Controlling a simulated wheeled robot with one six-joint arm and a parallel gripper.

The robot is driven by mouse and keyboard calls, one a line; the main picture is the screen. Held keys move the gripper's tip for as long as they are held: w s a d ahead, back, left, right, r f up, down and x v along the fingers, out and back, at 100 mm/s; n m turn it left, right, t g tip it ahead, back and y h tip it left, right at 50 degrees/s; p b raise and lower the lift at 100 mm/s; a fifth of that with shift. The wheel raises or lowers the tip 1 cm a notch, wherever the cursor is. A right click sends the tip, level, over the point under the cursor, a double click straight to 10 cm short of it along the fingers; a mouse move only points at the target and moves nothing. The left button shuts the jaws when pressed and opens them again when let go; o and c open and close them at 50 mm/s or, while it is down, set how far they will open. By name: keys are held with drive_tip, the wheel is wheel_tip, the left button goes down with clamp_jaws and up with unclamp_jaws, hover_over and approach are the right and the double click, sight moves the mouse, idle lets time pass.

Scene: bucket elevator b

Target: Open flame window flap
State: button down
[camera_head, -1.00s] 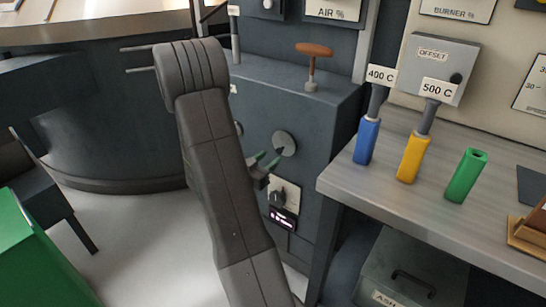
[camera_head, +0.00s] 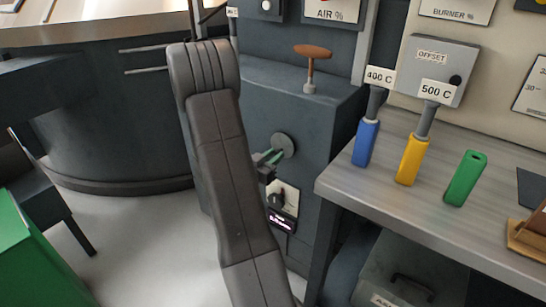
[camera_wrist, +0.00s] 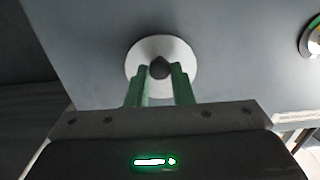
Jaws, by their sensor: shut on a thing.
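The flame window flap looks to be the round light-grey disc (camera_head: 288,145) on the dark blue-grey cabinet front, left of the wooden bench. In the wrist view the disc (camera_wrist: 162,46) lies flat against the panel. A small dark knob (camera_wrist: 159,68) sits in front of its middle. My gripper (camera_head: 275,155) has green fingers and reaches the disc from the left in the head view. In the wrist view my gripper (camera_wrist: 159,72) is shut on the knob, one finger on each side. The opening behind the disc is hidden.
Below the disc is a dial on a light plate (camera_head: 283,198) with a small lit display. A lever with a brown handle (camera_head: 312,51) stands on the cabinet top. The bench (camera_head: 335,180) on the right holds blue, yellow and green handles.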

sight(271, 141)
drive_tip(key=shift+w, duration=0.1)
drive_tip(key=m+b, duration=0.1)
drive_tip(key=w+a+m+b, duration=0.1)
drive_tip(key=m+b, duration=0.1)
drive_tip(key=shift+a, duration=0.3)
drive_tip(key=a+m+b, duration=0.1)
drive_tip(key=m+b, duration=0.1)
drive_tip(key=w+a+r+m+b, duration=0.1)
drive_tip(key=m, duration=0.2)
drive_tip(key=shift+w+r+b, duration=0.15)
drive_tip(key=shift+w+b, duration=0.05)
drive_tip(key=shift+b, duration=0.2)
drive_tip(key=shift+w+a+r+m+b, duration=0.25)
drive_tip(key=shift+r+m+b, duration=0.45)
drive_tip(key=shift+m, duration=0.6)
drive_tip(key=shift+w+a+r+m+b, duration=0.2)
drive_tip(key=shift+a+r+m+b, duration=0.15)
drive_tip(key=shift+r+m+b, duration=0.7)
drive_tip(key=shift+w+a+r+m+b, duration=0.2)
drive_tip(key=shift+a+r+m+b, duration=0.15)
drive_tip(key=shift+m, duration=1.2)
drive_tip(key=c, duration=1.3)
unclamp_jaws()
